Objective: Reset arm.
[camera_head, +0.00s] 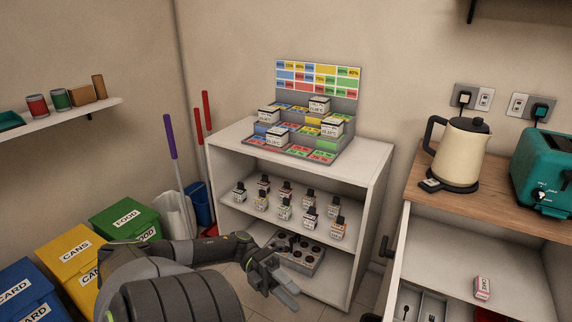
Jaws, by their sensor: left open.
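My left arm comes in from the bottom left, and my left gripper (283,288) hangs in front of the lower part of the white shelf unit (376,190). Its jaws are open and I see nothing between them. It appears in front of a grey tray with round holes (312,262) on the lower shelf and hides part of it. I cannot tell how far apart they are. My right gripper is not in view.
Several small bottles (285,209) stand on the middle shelf. A stepped display (318,75) with white boxes stands on top. A cream kettle (462,150) and teal toaster (545,170) stand on the right counter. Labelled bins (75,260) and broom handles (170,137) are at left.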

